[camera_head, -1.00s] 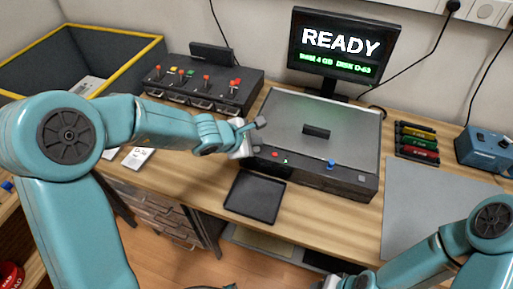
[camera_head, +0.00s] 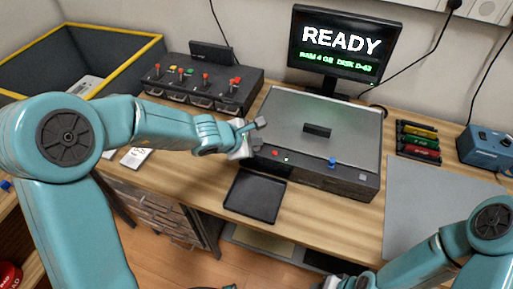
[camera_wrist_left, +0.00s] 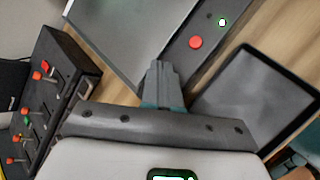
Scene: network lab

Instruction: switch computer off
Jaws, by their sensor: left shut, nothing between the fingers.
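The computer (camera_head: 320,125) is a wide grey box with a dark front panel. The panel carries a red button (camera_head: 275,153), a small lit lamp (camera_head: 286,159) and a blue knob (camera_head: 332,162). The monitor (camera_head: 344,50) behind it reads READY. My left gripper (camera_head: 259,125) is shut and empty by the computer's left front corner, left of the red button. In the left wrist view its closed fingers (camera_wrist_left: 160,84) point toward the computer's edge; the red button (camera_wrist_left: 196,42) and lit lamp (camera_wrist_left: 222,22) are beyond and to the right. My right gripper's fingers are not visible.
A black tray (camera_head: 255,196) lies in front of the computer. A black box with red-topped levers (camera_head: 204,85) stands left. Coloured cartridges (camera_head: 418,143), a grey mat (camera_head: 430,200) and a blue device (camera_head: 484,147) are right. A yellow-rimmed bin (camera_head: 125,55) is far left.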

